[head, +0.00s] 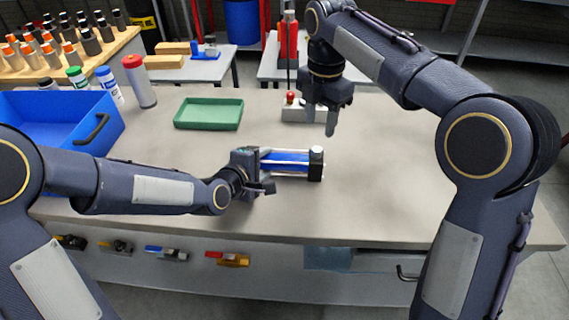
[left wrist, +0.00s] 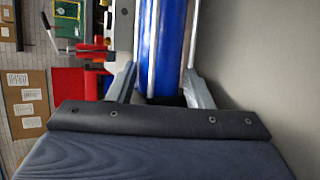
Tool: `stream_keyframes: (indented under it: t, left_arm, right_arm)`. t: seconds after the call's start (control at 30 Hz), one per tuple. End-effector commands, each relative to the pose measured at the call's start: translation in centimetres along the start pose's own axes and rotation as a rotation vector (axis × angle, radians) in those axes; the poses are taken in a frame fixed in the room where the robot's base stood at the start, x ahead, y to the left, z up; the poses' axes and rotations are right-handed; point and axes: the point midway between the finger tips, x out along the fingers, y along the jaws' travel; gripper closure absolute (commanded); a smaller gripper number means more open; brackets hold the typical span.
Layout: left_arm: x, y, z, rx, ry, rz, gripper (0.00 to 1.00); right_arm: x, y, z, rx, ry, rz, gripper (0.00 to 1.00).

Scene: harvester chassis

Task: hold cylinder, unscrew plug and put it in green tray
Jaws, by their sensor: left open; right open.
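The blue cylinder (head: 287,158) with silver rods lies on its side on the grey workbench, and its dark end cap (head: 316,165) points right. I cannot make out the plug separately from this end. My left gripper (head: 264,172) is open at the cylinder's left end. In the left wrist view its fingers (left wrist: 160,88) stand on either side of the blue cylinder (left wrist: 163,45); a gap shows between them and it. My right gripper (head: 320,118) is open and empty, pointing down above the bench behind the cylinder's right end. The green tray (head: 209,126) is empty, behind and left of the cylinder.
A grey box with a red knob (head: 291,108) stands beside my right gripper. A blue bin (head: 45,115) with a black handle is at the left, with bottles (head: 139,82) behind it. The bench is clear to the right of the cylinder.

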Motion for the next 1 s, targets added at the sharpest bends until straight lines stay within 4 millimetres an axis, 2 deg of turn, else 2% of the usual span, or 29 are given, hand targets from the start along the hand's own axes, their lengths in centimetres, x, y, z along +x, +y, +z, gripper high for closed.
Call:
stream_keyframes:
  t: [0.33, 0.7, 0.87, 1.0]
  left_arm:
    - [0.52, 0.0, 0.03, 0.001, 0.0, 0.0, 0.54]
    - [0.49, -0.04, 0.02, 0.001, 0.0, -0.001, 1.0]
    - [0.49, -0.06, 0.02, 0.001, 0.0, -0.002, 1.0]
    - [0.49, -0.07, 0.02, 0.001, 0.0, -0.002, 1.0]
  right_arm:
    - [0.0, -0.01, 0.0, 0.001, 0.0, 0.0, 0.57]
    - [0.0, -0.01, 0.01, 0.001, 0.0, 0.0, 0.57]
    - [0.04, 0.0, 0.0, 0.046, 0.0, -0.001, 0.57]
    - [0.19, 0.01, -0.03, 0.243, 0.001, -0.006, 0.57]
